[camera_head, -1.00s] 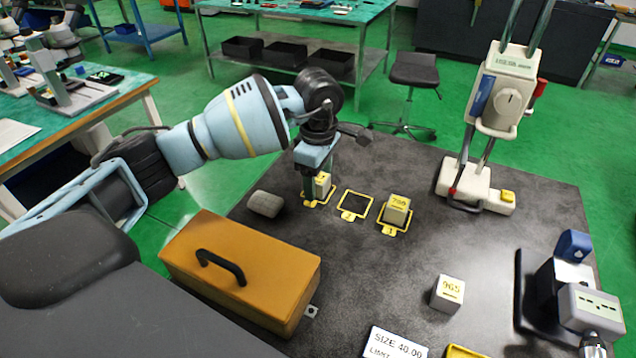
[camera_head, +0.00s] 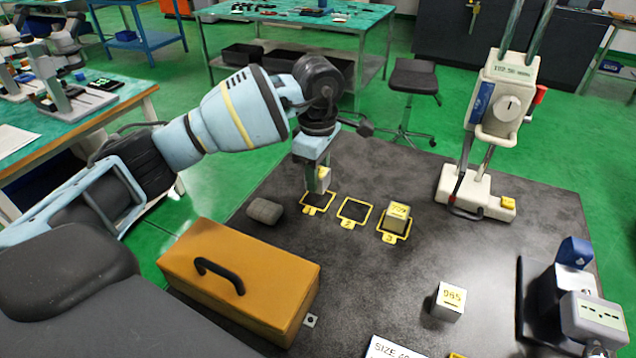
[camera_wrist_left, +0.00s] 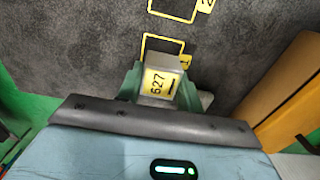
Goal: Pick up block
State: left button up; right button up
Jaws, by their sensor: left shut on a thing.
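My left gripper (camera_head: 318,180) is shut on a small metal block with a yellow label (camera_head: 323,177), held above the table near the yellow square marked 1. In the left wrist view the block (camera_wrist_left: 160,82) sits between the green fingers, and its label reads 627. A second block, its label hard to read (camera_head: 397,217), stands in the yellow square marked 3. A third block labelled 965 (camera_head: 449,301) stands at the front right of the dark table. My right gripper is not in view.
The yellow square marked 2 (camera_head: 354,211) is empty. A grey rounded lump (camera_head: 265,211) lies left of square 1. An orange case (camera_head: 240,280) with a black handle stands at the front left. A white column instrument (camera_head: 478,190) stands at the back right.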

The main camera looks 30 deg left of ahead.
pick_arm(q)
notch_tip(320, 180, up, 7)
jog(key=shift+f, duration=0.2)
dwell(0.4)
